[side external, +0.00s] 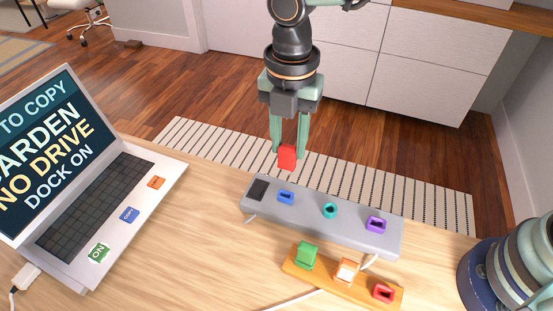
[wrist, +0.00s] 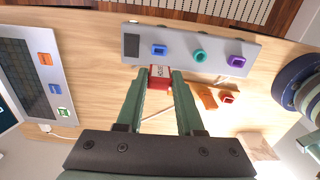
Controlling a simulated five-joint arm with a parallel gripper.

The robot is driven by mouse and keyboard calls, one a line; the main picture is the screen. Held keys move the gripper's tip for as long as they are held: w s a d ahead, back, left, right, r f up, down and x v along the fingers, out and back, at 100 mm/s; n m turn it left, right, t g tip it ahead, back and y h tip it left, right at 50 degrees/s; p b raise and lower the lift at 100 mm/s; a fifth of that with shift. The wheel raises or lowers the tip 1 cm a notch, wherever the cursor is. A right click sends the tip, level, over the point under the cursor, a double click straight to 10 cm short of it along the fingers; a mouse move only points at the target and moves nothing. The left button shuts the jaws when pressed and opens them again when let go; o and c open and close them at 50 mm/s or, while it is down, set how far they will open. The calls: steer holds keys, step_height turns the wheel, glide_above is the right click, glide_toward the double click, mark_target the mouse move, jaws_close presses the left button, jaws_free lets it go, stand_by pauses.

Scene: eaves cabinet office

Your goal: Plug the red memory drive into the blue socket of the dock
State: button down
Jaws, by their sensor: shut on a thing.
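My gripper (side external: 287,150) is shut on the red memory drive (side external: 287,158) and holds it pointing down. In the side view the drive hangs in the air above the dock, over the blue socket in the picture. The grey dock (side external: 262,208) lies on the desk with a blue socket (side external: 286,197) at its left, open and empty. In the wrist view the drive (wrist: 160,77) sits between the fingertips (wrist: 160,84), just below the blue socket (wrist: 159,50) in the picture. The drive's lower end is apart from the socket.
The dock also has a teal socket (side external: 330,210) and a purple one (side external: 376,224). In front, an orange holder (side external: 324,278) carries a green drive (side external: 307,255), an orange drive (side external: 346,271) and an empty red slot (side external: 383,293). A laptop (side external: 160,185) stands at the left.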

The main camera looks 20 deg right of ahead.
mark_target(288, 165)
steer(key=shift+w, duration=0.1)
stand_by(0.3)
steer(key=shift+f, duration=2.95)
steer(key=shift+d+f, duration=0.1)
steer(key=shift+f, duration=1.15)
steer(key=shift+c, duration=2.3)
jaws_free()
step_height(288, 165, up, 12)
steer(key=shift+r, duration=0.1)
